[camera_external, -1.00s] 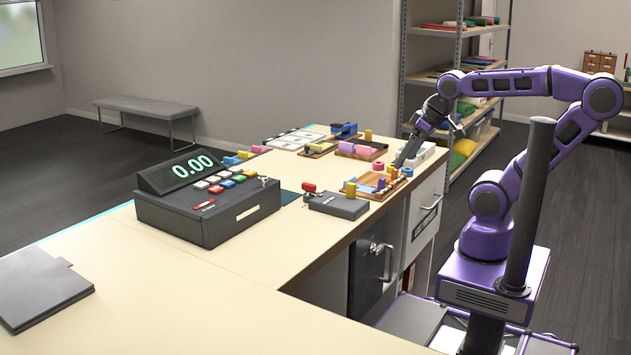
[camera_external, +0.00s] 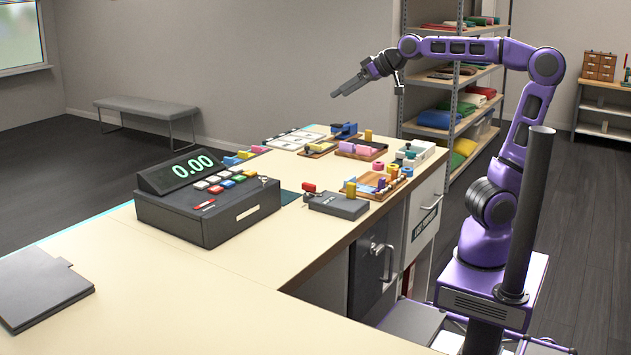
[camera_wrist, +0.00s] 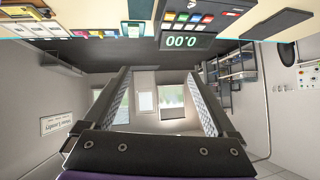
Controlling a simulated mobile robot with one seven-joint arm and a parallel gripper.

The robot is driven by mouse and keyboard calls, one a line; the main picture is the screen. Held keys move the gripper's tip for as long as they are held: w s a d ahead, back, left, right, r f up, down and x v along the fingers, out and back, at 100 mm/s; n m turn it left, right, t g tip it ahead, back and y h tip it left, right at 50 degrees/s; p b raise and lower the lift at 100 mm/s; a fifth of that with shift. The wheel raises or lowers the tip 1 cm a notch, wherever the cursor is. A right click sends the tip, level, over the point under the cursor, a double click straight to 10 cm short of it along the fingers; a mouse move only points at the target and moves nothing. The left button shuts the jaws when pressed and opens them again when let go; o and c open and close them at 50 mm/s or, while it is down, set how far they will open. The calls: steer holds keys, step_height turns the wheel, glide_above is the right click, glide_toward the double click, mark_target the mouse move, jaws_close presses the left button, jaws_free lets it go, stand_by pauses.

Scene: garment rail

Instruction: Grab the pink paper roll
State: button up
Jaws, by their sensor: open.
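A small pink roll (camera_external: 378,166) stands at the back of the wooden tray (camera_external: 352,193) near the counter's right edge in the external view. I take it for the pink paper roll; it is small there, and I cannot pick it out in the wrist view. My gripper (camera_external: 334,95) is raised high above the counter, above and left of the roll and well apart from it. In the wrist view my gripper (camera_wrist: 160,76) has its two fingers spread wide with nothing between them.
A cash register (camera_external: 215,205) stands mid-counter and shows at the top of the wrist view (camera_wrist: 190,40). A dark box (camera_external: 338,206) lies near the tray. The near counter is mostly clear.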

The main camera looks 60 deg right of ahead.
steer(key=w+r+t+h+b, duration=0.2)
steer(key=w+r+t, duration=0.3)
steer(key=w+r, duration=1)
steer(key=s+d+f+m+g+h+p, duration=0.15)
steer(key=d+f+m+g, duration=0.25)
steer(key=d+f+m, duration=0.65)
steer(key=s+d+f+m+g+h, duration=0.3)
steer(key=d+f+m, duration=0.5)
steer(key=d+m, duration=0.45)
steer(key=s+d+f+m+g+y+p, duration=0.1)
steer(key=s+d+f+m+g+y, duration=0.2)
steer(key=s+d+f+m, duration=1.1)
steer(key=m, duration=0.2)
glide_above(381, 163)
steer(key=s, duration=0.3)
steer(key=f, duration=0.8)
steer(key=a+f, duration=0.1)
steer(key=f, duration=0.3)
steer(key=shift+w+f+b, duration=0.25)
steer(key=shift+b, duration=0.15)
steer(key=shift+x, duration=2.65)
steer(key=shift+s, duration=0.15)
steer(key=c, duration=1.4)
